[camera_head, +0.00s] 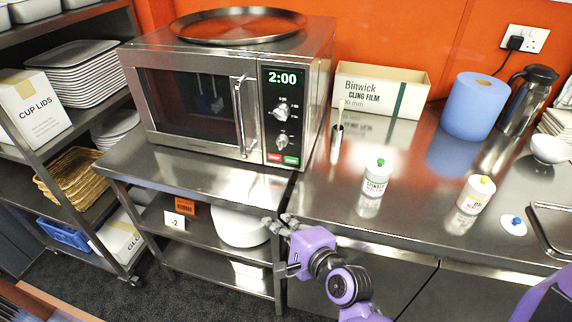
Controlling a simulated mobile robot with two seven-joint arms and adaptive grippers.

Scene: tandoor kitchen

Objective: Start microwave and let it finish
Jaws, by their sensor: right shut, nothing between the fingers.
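The steel microwave (195,105) stands on a steel table at the back left, its dark-windowed door shut. Its display (283,77) reads 2:00 in green. Below are two round knobs, the upper (282,109) and the lower (281,141), and a small strip of red and green buttons (283,159) at the panel's bottom. The cavity looks dark, and I cannot tell whether anything is inside. My right gripper (277,226) is shut and empty, in front of and below the panel near the table's front edge, apart from the microwave. My left gripper is out of view.
A round steel tray (240,26) lies on the microwave. The counter to the right holds a cling film box (378,91), blue roll (473,106), steel flask (525,100) and squeeze bottles (376,178). Shelving (50,150) stands left.

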